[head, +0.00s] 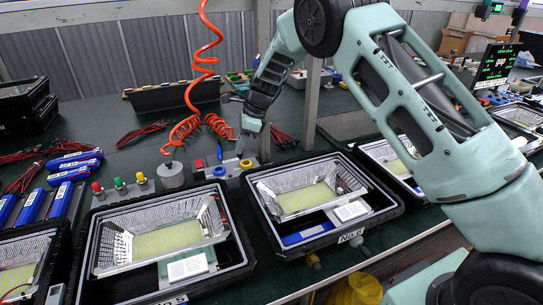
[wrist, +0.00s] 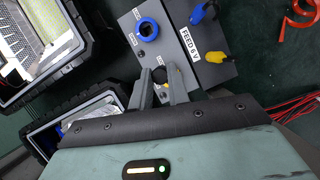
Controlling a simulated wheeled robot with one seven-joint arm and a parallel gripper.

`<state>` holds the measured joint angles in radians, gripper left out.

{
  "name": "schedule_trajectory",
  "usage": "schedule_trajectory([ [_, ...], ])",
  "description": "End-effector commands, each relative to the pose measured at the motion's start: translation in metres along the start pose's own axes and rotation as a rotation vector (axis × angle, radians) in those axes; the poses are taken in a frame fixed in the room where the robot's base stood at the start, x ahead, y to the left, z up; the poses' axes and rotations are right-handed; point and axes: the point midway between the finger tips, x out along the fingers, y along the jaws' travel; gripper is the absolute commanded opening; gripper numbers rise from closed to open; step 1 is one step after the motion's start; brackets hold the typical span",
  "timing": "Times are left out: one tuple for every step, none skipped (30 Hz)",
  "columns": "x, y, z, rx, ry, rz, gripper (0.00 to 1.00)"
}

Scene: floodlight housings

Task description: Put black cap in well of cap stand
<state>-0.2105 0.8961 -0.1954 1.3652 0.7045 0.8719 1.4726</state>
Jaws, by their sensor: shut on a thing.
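My gripper (head: 246,142) is low over the grey feed box behind the middle housings. In the wrist view its two fingers (wrist: 161,78) are close together over the edge of the grey box, shut on a small dark thing that I take for the black cap. The fingers hide most of it, and I cannot make out its shape. A grey block with red, green and yellow caps (head: 120,187) stands left of the gripper in the head view. It may be the cap stand; no empty well shows clearly on it.
The feed box (wrist: 203,68) carries a blue ring (wrist: 147,30) and blue and yellow plugs. Open floodlight housings (head: 168,243) (head: 310,195) line the front. An orange coiled cable (head: 204,60) hangs left of my arm, above a grey cylinder (head: 171,176). Blue packs (head: 72,165) lie left.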

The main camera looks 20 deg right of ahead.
Motion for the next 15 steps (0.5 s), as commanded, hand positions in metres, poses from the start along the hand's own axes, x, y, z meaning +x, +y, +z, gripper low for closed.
schedule_trajectory([
  [-0.007, -0.004, -0.012, 0.005, 0.001, 0.0, 0.0],
  [-0.01, -0.006, -0.019, 0.005, 0.001, -0.001, 0.0],
  [-0.014, -0.008, -0.029, 0.005, 0.001, 0.0, 0.0],
  [-0.016, -0.01, -0.035, 0.004, 0.001, 0.0, 0.0],
  [-0.019, -0.012, -0.042, 0.005, 0.001, 0.0, 0.0],
  [-0.022, -0.015, -0.05, 0.004, 0.002, 0.0, 0.0],
  [-0.025, -0.017, -0.057, 0.004, 0.002, 0.0, 0.0],
  [-0.027, -0.018, -0.063, 0.004, 0.002, 0.0, 0.0],
  [-0.03, -0.02, -0.07, 0.003, 0.001, 0.0, 0.0],
  [-0.033, -0.022, -0.076, 0.004, 0.001, 0.0, 0.0],
  [-0.035, -0.024, -0.081, 0.004, 0.001, 0.001, 0.0],
  [-0.038, -0.025, -0.088, 0.003, 0.0, 0.001, 0.0],
  [-0.04, -0.027, -0.093, 0.004, 0.0, 0.001, 0.0],
  [-0.039, -0.028, -0.097, 0.002, 0.0, 0.002, 0.0],
  [-0.028, -0.026, -0.098, 0.0, 0.0, 0.006, 0.0],
])
